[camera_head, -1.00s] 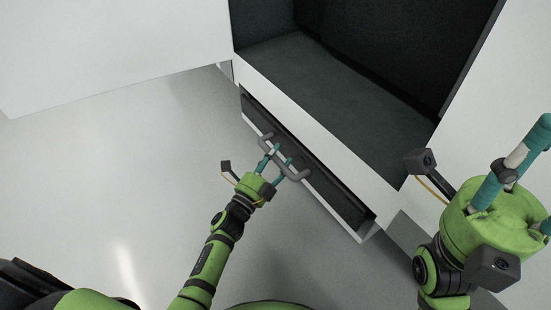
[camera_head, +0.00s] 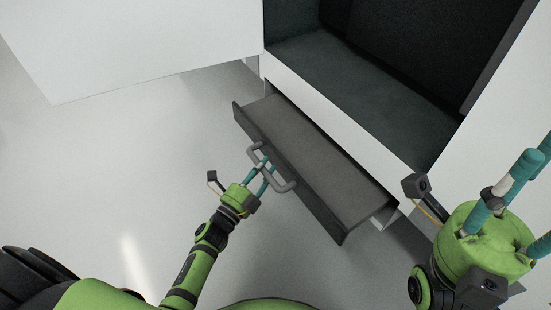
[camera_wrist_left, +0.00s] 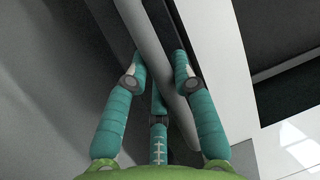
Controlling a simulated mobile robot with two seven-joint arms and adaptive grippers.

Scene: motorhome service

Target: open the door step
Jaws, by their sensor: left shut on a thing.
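The door step (camera_head: 315,150) is a dark grey tread pulled part way out from under the doorway, with a dark front panel. A grey bar handle (camera_head: 284,186) is fixed to that panel. My left gripper (camera_head: 263,168) is shut on the handle, with its teal fingers around the bar. In the left wrist view the handle (camera_wrist_left: 150,45) runs between the fingers of the gripper (camera_wrist_left: 158,75). My right gripper (camera_head: 520,195) is raised at the right, away from the step; its teal fingers look spread, with nothing seen between them.
The white vehicle body (camera_head: 130,45) stands on the left of the doorway, and a dark entrance floor (camera_head: 365,85) lies above the step. The light grey floor (camera_head: 120,160) in front of the step is clear, apart from my left arm.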

